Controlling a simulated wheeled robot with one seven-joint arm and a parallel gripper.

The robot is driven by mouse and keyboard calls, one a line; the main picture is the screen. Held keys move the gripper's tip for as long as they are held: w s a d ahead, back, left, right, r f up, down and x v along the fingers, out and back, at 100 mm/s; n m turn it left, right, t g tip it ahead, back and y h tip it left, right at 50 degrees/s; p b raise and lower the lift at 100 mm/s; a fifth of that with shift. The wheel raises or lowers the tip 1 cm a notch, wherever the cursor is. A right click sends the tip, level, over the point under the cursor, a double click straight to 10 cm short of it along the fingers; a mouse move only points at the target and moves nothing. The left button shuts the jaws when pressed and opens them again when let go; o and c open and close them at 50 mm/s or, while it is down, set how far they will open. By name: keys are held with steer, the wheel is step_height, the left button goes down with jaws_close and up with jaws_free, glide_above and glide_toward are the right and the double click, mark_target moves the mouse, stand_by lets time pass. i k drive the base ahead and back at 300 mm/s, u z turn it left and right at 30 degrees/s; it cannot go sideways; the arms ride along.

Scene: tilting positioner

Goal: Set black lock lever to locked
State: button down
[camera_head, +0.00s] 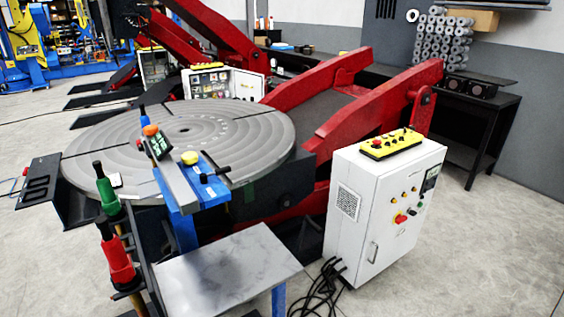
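A small black lever (217,173) sits on top of the blue bracket (184,208) at the near edge of the round grey turntable (230,130). It points to the right and slightly up, with a dark knob at its right end. I take it for the lock lever; no lock marking is readable, so I cannot tell its setting. My gripper is not in view.
A grey metal-topped table (226,276) stands in front of the bracket. Green (106,190) and red (116,256) handled tools are racked upright at left. A white control cabinet (382,208) stands at right, with black cables (322,288) on the floor. Red positioner arms (385,105) rise behind.

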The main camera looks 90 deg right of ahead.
mark_target(203, 177)
steer(key=k, duration=0.45)
steer(key=z, duration=0.85)
